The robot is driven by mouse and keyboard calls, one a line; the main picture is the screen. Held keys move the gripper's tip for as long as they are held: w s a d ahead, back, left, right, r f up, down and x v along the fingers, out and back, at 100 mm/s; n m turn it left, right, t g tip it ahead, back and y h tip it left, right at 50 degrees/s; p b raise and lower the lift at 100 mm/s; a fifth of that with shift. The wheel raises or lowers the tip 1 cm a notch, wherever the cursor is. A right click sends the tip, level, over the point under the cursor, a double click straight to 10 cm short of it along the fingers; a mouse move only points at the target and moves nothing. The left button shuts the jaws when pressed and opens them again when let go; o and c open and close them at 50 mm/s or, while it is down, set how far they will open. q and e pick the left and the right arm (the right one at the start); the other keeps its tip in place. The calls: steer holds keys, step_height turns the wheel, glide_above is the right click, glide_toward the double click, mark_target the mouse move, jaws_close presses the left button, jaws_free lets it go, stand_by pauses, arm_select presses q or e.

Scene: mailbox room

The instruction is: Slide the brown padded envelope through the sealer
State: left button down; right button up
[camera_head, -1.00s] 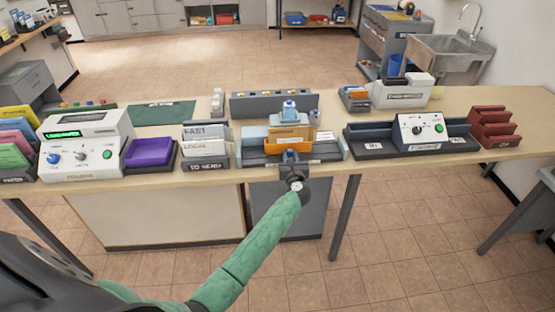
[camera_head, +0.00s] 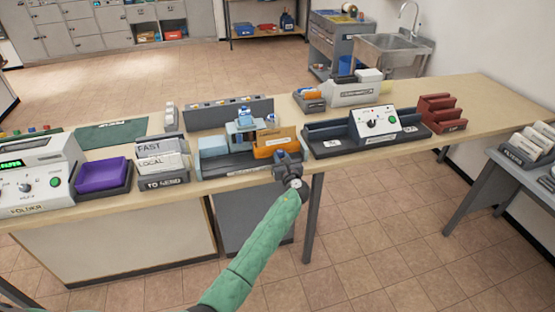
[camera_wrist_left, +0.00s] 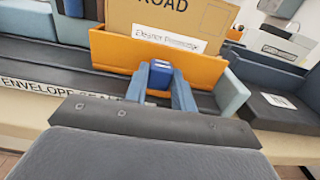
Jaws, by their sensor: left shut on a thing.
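The brown padded envelope (camera_head: 284,134) stands upright in an orange carrier (camera_head: 270,151) on the dark track of the envelope sealer (camera_head: 225,166). The sealer's light blue head (camera_head: 243,122) is just left of the carrier's middle. My left gripper (camera_head: 288,160) is at the carrier's front, shut on its small blue handle (camera_wrist_left: 160,72). The fingers hide part of the carrier. My right gripper is not in view.
A franking-type machine with a dial (camera_head: 375,124) stands right of the sealer, close to the track end. A to-send rack (camera_head: 163,182) and a purple tray (camera_head: 101,176) stand to the left. A red rack (camera_head: 438,113) is at the right. The bench's right end is clear.

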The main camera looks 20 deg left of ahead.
arm_select(q)
steer(key=shift+d, duration=0.15)
steer(key=c, duration=1.4)
jaws_free()
steer(key=shift+d, duration=0.1)
steer(key=shift+o, duration=1.2)
steer(key=shift+w, duration=0.15)
